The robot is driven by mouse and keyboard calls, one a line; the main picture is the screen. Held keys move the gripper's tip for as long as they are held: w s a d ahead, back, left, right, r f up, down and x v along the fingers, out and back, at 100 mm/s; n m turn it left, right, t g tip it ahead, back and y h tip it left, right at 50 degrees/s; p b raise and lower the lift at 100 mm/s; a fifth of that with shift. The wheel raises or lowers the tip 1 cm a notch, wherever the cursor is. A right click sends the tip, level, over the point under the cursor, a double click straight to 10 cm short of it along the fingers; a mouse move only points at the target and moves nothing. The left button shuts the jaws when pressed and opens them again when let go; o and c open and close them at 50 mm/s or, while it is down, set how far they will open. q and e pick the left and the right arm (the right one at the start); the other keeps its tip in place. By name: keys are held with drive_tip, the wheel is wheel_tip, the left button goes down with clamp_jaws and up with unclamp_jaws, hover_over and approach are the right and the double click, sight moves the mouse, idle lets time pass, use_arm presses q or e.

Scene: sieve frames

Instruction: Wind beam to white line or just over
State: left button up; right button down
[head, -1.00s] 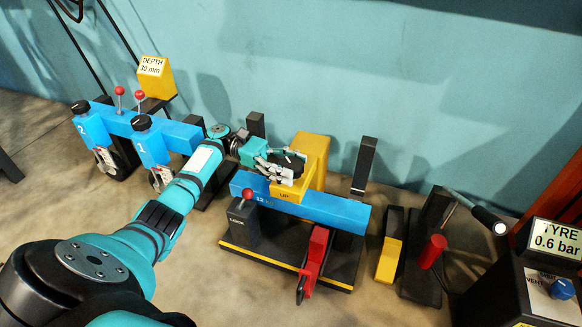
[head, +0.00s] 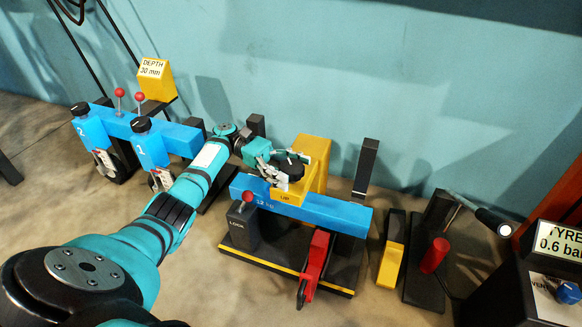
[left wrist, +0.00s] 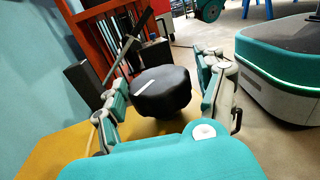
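The blue beam (head: 325,211) lies across a dark stand with a yellow housing (head: 316,165) behind its middle. A round black knob (head: 291,167) sits on the yellow part marked UP. In the left wrist view the knob (left wrist: 160,92) has a white mark on top. My left gripper (head: 280,170) is around the knob, its fingers on either side with gaps visible in the left wrist view (left wrist: 163,85), so it is open. A dark upright post (head: 366,165) stands behind the beam's right end; a small pale mark shows low on it. My right gripper is not in view.
Another blue unit (head: 150,129) is at left.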

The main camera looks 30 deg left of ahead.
sight(292, 166)
use_arm(q)
drive_tip(key=shift+o, duration=0.3)
drive_tip(key=shift+r, duration=0.15)
wheel_tip(292, 166, up, 10)
drive_tip(key=shift+f, duration=0.1)
idle(0.3)
